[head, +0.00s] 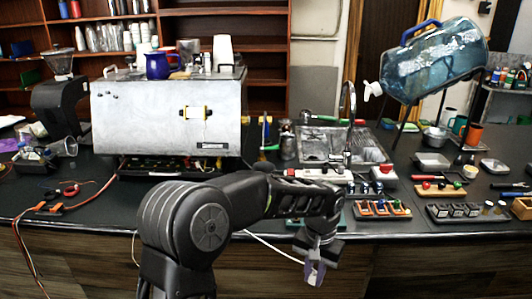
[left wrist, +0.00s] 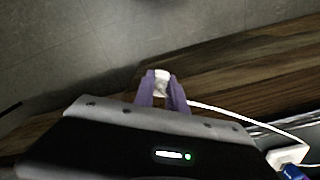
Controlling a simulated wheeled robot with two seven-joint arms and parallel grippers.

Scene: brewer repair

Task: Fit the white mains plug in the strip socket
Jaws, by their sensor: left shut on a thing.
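My left gripper (head: 315,272) hangs in front of the counter's front edge, below the counter top, with its fingers pointing down. In the left wrist view its purple fingers (left wrist: 162,90) are shut on the white mains plug (left wrist: 162,80), whose white end shows between the fingertips. A white cable (left wrist: 235,113) runs from the plug to the right. The cable (head: 270,246) also shows in the head view. A white strip (head: 312,174), which looks like the strip socket, lies on the counter behind my left arm and is partly hidden by it. My right gripper is not in view.
A silver brewer (head: 165,120) stands at the left on the dark counter. A sink (head: 335,146) is behind the strip. Trays of small parts (head: 382,209) lie right of my left gripper near the front edge. A blue water jug (head: 440,62) stands at the right.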

